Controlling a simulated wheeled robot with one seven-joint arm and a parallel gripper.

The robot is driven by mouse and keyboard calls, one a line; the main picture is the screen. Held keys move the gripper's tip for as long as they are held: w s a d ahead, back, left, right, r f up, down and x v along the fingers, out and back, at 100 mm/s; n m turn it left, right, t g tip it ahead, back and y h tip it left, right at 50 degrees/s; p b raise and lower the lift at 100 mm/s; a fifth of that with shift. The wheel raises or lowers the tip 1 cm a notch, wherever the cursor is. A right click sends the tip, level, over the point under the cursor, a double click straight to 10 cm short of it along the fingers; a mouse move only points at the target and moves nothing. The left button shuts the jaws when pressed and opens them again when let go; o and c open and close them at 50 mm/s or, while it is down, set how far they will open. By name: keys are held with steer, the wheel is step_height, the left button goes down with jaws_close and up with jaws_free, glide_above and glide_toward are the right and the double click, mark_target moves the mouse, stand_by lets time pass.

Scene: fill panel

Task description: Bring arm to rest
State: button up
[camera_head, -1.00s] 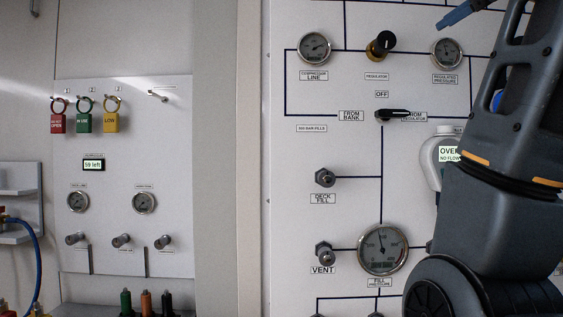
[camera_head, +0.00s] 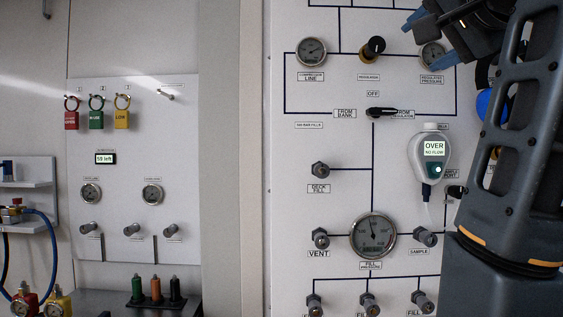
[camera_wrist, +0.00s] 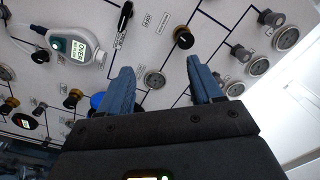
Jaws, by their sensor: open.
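My gripper (camera_wrist: 160,88) shows in the wrist view with its two blue fingers apart and nothing between them. It faces the white fill panel (camera_head: 290,215), clear of it as far as I can tell. In the head view my gripper (camera_head: 418,22) is at the top right, partly cut off by the picture edge. My arm (camera_head: 500,190) runs up the right side and hides the right part of the panel.
A grey analyser reading "OVER NO FLOW" (camera_head: 431,150) hangs on the panel beside my arm. A fill pressure gauge (camera_head: 373,236), a black selector handle (camera_head: 388,112) and several valve knobs stick out. A smaller panel (camera_head: 130,190) with coloured tags is at left.

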step_height(320, 180, down, 33)
steer(key=w+n+g+h, duration=0.1)
steer(key=w+n, duration=0.1)
steer(key=n, duration=0.2)
steer(key=s+f+n, duration=0.1)
steer(key=s+f, duration=0.6)
steer(key=f, duration=0.5)
steer(key=s+f+n+g, duration=0.1)
steer(key=s+f+n, duration=0.1)
steer(key=s+f, duration=0.6)
steer(key=s+f+n, duration=0.1)
steer(key=s+f, duration=0.4)
steer(key=s, duration=0.6)
steer(key=s+n+g, duration=0.1)
steer(key=s+n, duration=0.1)
steer(key=s, duration=1.9)
steer(key=shift+r, duration=0.25)
steer(key=shift+o, duration=0.2)
steer(key=shift+w+a, duration=0.1)
